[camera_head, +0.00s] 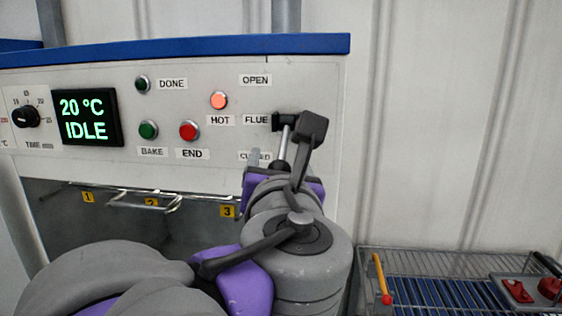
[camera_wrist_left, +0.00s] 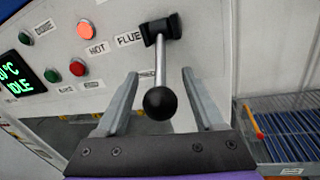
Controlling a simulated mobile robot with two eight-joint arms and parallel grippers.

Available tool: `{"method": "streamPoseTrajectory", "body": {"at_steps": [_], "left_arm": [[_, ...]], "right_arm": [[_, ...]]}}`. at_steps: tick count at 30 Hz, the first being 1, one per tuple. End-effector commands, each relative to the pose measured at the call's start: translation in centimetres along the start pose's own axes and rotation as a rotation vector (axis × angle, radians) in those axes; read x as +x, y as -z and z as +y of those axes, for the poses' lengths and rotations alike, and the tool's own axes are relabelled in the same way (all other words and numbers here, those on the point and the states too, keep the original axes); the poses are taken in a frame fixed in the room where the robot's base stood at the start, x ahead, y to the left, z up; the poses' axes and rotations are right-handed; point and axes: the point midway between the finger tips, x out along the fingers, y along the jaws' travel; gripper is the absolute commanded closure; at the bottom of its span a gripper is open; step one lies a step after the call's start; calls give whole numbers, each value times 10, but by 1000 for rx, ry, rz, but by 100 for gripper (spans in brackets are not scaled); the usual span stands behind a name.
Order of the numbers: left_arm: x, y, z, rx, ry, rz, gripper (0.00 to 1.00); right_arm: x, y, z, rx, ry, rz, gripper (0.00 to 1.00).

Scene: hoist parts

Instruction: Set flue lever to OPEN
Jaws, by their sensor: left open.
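The flue lever (camera_head: 285,140) has a black pivot block beside the FLUE label on the white panel. Its metal rod points down, toward the partly covered CLOSED label (camera_head: 249,155) and away from the OPEN label (camera_head: 255,80). In the left wrist view the lever (camera_wrist_left: 160,62) ends in a black ball knob (camera_wrist_left: 160,103). My right gripper is not in view.
The panel also carries a display (camera_head: 87,117) reading 20 °C IDLE, a dial (camera_head: 26,117), green and red buttons and a lit HOT lamp (camera_head: 219,101). Wire racks (camera_head: 145,200) sit below. A wire-sided cart (camera_head: 440,265) with red-handled parts stands at the lower right.

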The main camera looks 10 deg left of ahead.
Motion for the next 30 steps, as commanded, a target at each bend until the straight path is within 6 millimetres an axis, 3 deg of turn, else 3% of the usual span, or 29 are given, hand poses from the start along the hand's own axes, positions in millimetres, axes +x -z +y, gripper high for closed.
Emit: {"method": "streamPoseTrajectory", "body": {"at_steps": [6, 15, 18, 30], "left_arm": [[0, 0, 0, 0, 0, 0, 32], [0, 0, 0, 0, 0, 0, 86], [0, 0, 0, 0, 0, 0, 100], [0, 0, 0, -1, 0, 0, 100]], "right_arm": [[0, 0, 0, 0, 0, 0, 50], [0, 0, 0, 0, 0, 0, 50], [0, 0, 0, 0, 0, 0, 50], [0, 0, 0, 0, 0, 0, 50]]}}
